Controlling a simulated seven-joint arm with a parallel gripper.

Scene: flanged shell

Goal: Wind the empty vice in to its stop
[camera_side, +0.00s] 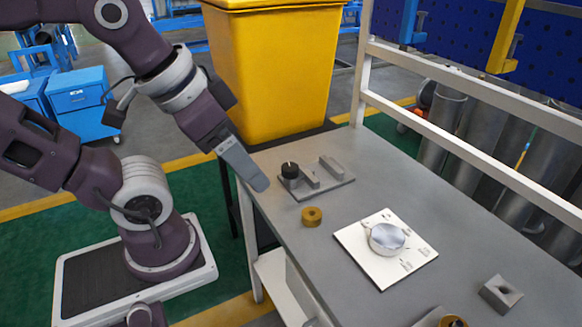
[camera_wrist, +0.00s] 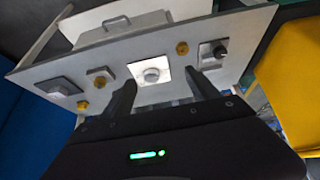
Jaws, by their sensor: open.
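The vice (camera_side: 318,184) is a grey base with upright grey jaw blocks and a black knob (camera_side: 290,169) at its left end. It stands near the far left corner of the bench. I see nothing between its jaws. In the wrist view the vice (camera_wrist: 212,61) lies at the upper right, with its black knob (camera_wrist: 219,51) showing. My gripper (camera_side: 260,183) is above the bench's left edge, left of the vice and apart from it. In the wrist view my gripper (camera_wrist: 163,82) has its two fingers spread, with nothing held.
A brass ring (camera_side: 312,216) lies in front of the vice. A white plate with a round silver dial (camera_side: 387,237) is right of it. A grey block (camera_side: 500,294) and a brass piece (camera_side: 452,321) are nearer. A white rail (camera_side: 470,155) runs along the back. A yellow bin (camera_side: 270,75) stands beyond.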

